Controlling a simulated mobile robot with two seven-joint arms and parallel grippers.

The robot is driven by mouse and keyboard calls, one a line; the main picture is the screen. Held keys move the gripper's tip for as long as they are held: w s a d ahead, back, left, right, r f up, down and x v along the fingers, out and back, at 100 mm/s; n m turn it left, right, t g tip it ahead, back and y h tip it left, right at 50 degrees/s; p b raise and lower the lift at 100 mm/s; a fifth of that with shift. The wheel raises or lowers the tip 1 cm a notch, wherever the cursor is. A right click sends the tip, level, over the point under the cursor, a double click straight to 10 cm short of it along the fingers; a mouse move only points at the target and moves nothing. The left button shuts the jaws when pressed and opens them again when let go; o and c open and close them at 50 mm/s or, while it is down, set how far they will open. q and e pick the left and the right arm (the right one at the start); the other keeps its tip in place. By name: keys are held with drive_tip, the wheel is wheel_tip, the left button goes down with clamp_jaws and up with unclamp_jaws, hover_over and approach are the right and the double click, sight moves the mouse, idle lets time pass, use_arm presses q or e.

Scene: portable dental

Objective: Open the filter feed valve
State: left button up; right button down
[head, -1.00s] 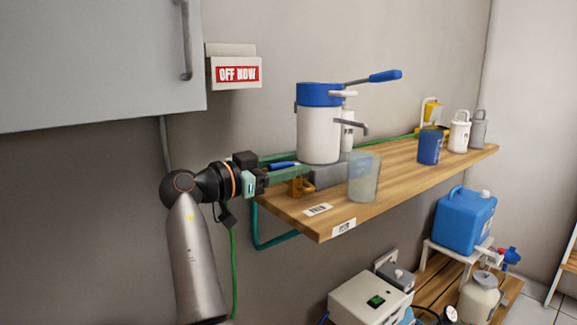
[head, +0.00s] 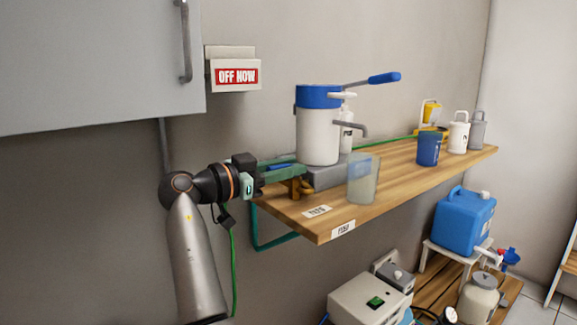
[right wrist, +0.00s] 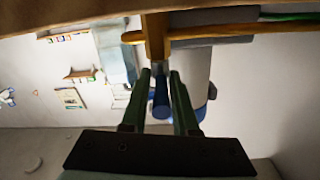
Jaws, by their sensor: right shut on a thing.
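The filter feed valve is a brass fitting (head: 298,188) with a blue lever handle (head: 279,167), at the left end of the wooden shelf beside the white and blue filter (head: 318,135). My right gripper (head: 284,170) reaches in from the left with its green fingers around the handle. In the right wrist view the blue handle (right wrist: 160,102) lies between the two fingers (right wrist: 165,95), its end pointing back towards the palm. The brass body (right wrist: 155,38) lies beyond the fingertips. The gripper is shut on the handle. My left gripper is not in view.
A clear beaker (head: 362,180) stands on the shelf (head: 400,172) in front of the filter's grey base. A blue cup (head: 428,149) stands further right. A grey cabinet (head: 95,65) hangs at upper left, with an "OFF NOW" sign (head: 236,76) beside it.

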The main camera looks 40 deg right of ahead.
drive_tip(key=shift+w+d+r+m+g+y+p, duration=0.1)
drive_tip(key=shift+w+m+g+y+p, duration=0.1)
drive_tip(key=shift+m+g+p, duration=0.4)
drive_tip(key=shift+w+a+r+m+g+y+p, duration=0.1)
drive_tip(key=shift+m+g+y+p, duration=0.25)
drive_tip(key=shift+g, duration=0.45)
drive_tip(key=shift+w+d+r+m+g+y+p, duration=0.1)
drive_tip(key=shift+m+g+p, duration=0.25)
drive_tip(key=shift+m+g, duration=0.3)
use_arm(q)
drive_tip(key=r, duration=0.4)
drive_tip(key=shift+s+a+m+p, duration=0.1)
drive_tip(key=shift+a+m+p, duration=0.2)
drive_tip(key=shift+p, duration=0.1)
use_arm(e)
drive_tip(key=shift+w+m+g+y, duration=0.1)
drive_tip(key=shift+m+g+y, duration=0.3)
drive_tip(key=shift+g, duration=0.45)
use_arm(q)
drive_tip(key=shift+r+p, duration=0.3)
drive_tip(key=shift+p, duration=0.1)
use_arm(e)
drive_tip(key=shift+d+f+m+g+y, duration=0.15)
drive_tip(key=shift+m+g+y, duration=0.4)
drive_tip(key=shift+m+g, duration=0.45)
drive_tip(key=c, duration=0.8)
unclamp_jaws()
drive_tip(key=shift+f, duration=0.1)
